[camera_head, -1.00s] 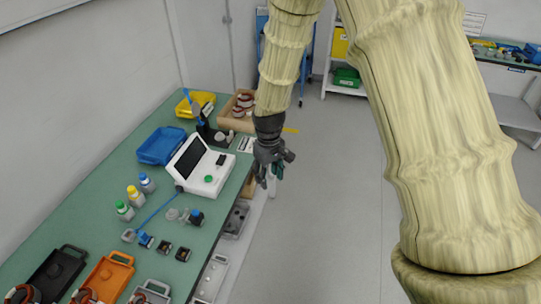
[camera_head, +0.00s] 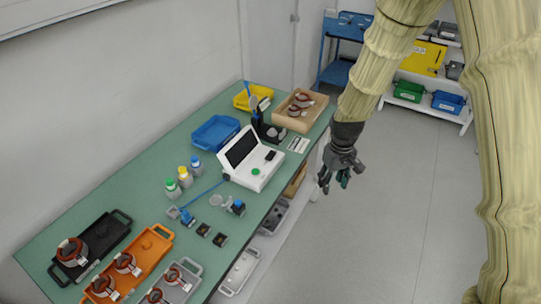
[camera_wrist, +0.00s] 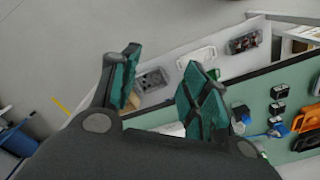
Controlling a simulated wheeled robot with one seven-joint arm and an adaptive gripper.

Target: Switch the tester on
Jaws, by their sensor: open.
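The tester (camera_head: 251,158) is a white box with a dark tilted screen, standing on the green bench near its right edge. A green round button (camera_head: 256,171) and a black switch-like part (camera_head: 271,155) show on its top face. The screen is dark. My gripper (camera_head: 334,188) is to the right of the tester, beyond the bench edge and apart from it, pointing down. In the wrist view the two green-padded fingers (camera_wrist: 160,90) are spread with nothing between them.
The green bench (camera_head: 120,208) carries a blue bin (camera_head: 215,132), a yellow bin (camera_head: 254,96), a wooden box (camera_head: 300,110), several bottles, an orange tray (camera_head: 135,265) and a black tray (camera_head: 93,245). Open floor (camera_head: 385,190) lies right of the bench. A shelf stands at the back right.

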